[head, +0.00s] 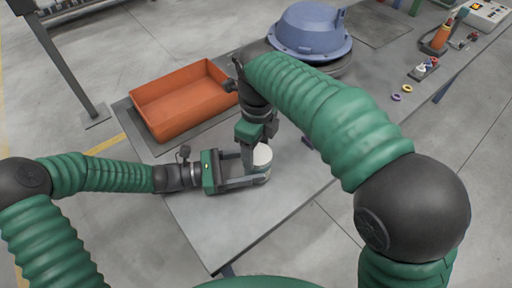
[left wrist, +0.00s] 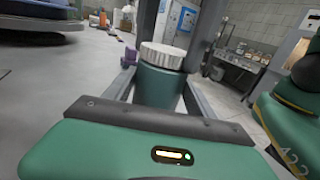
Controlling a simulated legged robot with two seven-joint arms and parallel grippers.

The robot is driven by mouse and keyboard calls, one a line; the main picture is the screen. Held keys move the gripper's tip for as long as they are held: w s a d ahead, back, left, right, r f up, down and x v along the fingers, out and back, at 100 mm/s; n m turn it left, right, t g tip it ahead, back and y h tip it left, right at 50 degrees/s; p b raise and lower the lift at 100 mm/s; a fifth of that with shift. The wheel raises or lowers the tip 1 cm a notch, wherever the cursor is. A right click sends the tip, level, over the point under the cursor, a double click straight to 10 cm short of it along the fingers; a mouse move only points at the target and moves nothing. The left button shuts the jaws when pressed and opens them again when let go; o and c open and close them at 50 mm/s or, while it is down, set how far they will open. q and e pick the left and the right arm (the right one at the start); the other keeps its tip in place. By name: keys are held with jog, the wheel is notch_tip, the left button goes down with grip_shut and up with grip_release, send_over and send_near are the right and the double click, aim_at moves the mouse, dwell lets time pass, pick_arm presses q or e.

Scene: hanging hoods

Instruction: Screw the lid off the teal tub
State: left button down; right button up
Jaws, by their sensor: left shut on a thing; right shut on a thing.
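The teal tub (left wrist: 158,88) stands upright between the two fingers of my left gripper in the left wrist view. Its white ribbed lid (left wrist: 162,55) sits on top and looks level. In the head view the lid (head: 262,156) shows as a pale round top, and most of the tub is hidden by the grippers. My left gripper (head: 266,180) comes in from the left, low over the table, and is shut on the tub. My right gripper (head: 258,165) points down from above and is shut at the lid; its fingers partly hide the lid.
An orange bin (head: 184,100) stands on the grey table (head: 215,235) behind my left gripper. A blue-grey domed housing (head: 310,30) is at the back. Small rings (head: 407,88) and an orange tool (head: 440,38) lie at the far right. The table front is clear.

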pick_arm(q)
jog(key=shift+w, duration=0.1)
pick_arm(e)
jog(key=n, duration=0.3)
jog(key=shift+s, duration=0.2)
jog(key=n, duration=0.6)
jog(key=shift+s, duration=0.1)
jog(key=n, duration=0.6)
jog(key=shift+s+d+n, duration=0.1)
jog(key=shift+n, duration=0.2)
jog(key=n, duration=0.6)
jog(key=shift+d+r, duration=0.1)
jog(key=shift+d, duration=0.05)
jog(key=n, duration=0.3)
jog(key=shift+d, duration=0.1)
jog(key=n, duration=0.6)
jog(key=shift+d, duration=0.15)
jog(key=n, duration=0.6)
jog(key=shift+w+n, duration=0.3)
jog(key=n, duration=0.6)
jog(key=shift+w, duration=0.15)
jog(key=n, duration=0.6)
jog(key=shift+w, duration=0.1)
jog(key=n, duration=0.4)
jog(key=shift+a+r+n, duration=0.1)
jog(key=shift+a+n, duration=0.15)
jog(key=shift+n, duration=0.15)
jog(key=shift+r, duration=0.1)
